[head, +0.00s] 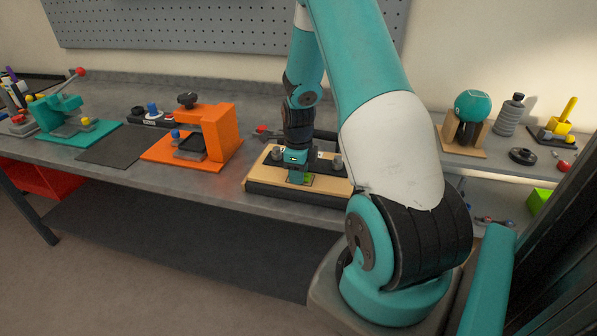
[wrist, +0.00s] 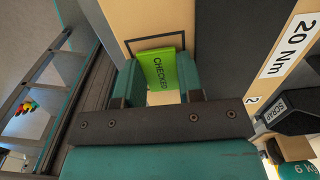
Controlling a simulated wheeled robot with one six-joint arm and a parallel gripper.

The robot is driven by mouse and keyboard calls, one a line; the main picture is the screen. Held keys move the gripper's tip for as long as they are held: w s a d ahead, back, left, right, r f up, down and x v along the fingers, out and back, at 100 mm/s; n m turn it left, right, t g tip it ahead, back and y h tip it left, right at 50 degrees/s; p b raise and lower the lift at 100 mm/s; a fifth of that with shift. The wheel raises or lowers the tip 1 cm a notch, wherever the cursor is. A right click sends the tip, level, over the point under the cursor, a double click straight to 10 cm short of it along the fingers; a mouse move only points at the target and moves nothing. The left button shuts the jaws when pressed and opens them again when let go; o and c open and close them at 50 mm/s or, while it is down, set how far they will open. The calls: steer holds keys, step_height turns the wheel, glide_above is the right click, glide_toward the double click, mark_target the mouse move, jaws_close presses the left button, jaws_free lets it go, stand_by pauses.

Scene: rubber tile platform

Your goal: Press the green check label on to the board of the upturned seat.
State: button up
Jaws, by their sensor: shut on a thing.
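The green check label (wrist: 165,70), printed CHECKED, is held between the two teal fingers of my gripper (wrist: 160,80). In the head view my gripper (head: 298,175) is low over the upturned seat's pale wooden board (head: 262,174), near its front edge. Whether the label touches the board cannot be told.
An orange press (head: 216,133) stands left.

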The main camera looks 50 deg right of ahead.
steer(key=o, duration=0.9)
steer(key=shift+r, duration=0.1)
steer(key=shift+w+d+r, duration=0.15)
steer(key=shift+r, duration=0.15)
step_height(320, 180, up, 17)
steer(key=b, duration=0.1)
steer(key=shift+a+f, duration=0.2)
steer(key=shift+a, duration=0.05)
